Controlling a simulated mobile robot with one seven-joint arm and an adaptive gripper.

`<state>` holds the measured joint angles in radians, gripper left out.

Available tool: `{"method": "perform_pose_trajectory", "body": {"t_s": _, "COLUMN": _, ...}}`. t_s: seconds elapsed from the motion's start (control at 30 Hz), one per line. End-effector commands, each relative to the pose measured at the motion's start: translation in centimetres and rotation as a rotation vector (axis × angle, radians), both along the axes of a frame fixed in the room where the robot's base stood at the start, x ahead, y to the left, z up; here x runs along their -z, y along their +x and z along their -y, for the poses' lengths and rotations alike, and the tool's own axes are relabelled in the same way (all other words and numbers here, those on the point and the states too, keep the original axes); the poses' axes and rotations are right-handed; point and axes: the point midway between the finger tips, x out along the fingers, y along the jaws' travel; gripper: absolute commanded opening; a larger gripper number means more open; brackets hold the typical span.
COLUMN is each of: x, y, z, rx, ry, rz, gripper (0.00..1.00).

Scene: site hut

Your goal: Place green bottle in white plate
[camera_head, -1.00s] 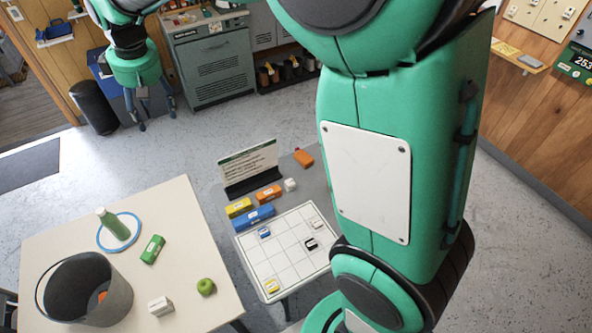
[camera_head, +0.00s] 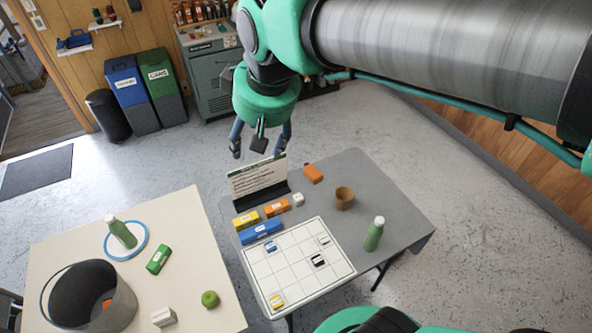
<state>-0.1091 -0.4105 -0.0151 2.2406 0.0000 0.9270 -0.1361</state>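A green bottle with a pale cap (camera_head: 122,232) stands tilted-looking within a blue-rimmed round plate (camera_head: 109,250) on the cream table at left. The plate's inside looks pale. A second green bottle (camera_head: 373,236) stands upright at the right side of the grey table, apart from everything. No plain white plate shows. My gripper (camera_head: 261,148) points down above the far edge of the grey table, near the sign. Its fingers are spread and nothing is between them. Both bottles are well apart from it.
The cream table (camera_head: 185,215) also holds a dark bin (camera_head: 112,305), a green box (camera_head: 159,259), a white box (camera_head: 163,317) and an apple (camera_head: 210,299). The grey table (camera_head: 400,200) holds a sign (camera_head: 258,180), a gridded board (camera_head: 285,262), coloured blocks and a brown cup (camera_head: 344,198).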

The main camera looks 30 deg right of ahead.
Motion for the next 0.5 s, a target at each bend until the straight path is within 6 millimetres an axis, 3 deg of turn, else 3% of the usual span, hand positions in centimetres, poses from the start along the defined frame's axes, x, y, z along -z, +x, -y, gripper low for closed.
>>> {"method": "perform_pose_trajectory", "body": {"t_s": 0.3, "x": 1.9, "y": -7.9, "z": 3.1, "rx": 0.135, "ry": 0.036, "rz": 0.052, "gripper": 0.61}}
{"method": "perform_pose_trajectory", "body": {"t_s": 0.5, "x": 3.5, "y": -11.4, "z": 4.2, "rx": 0.200, "ry": 0.054, "rz": 0.077, "gripper": 0.61}}
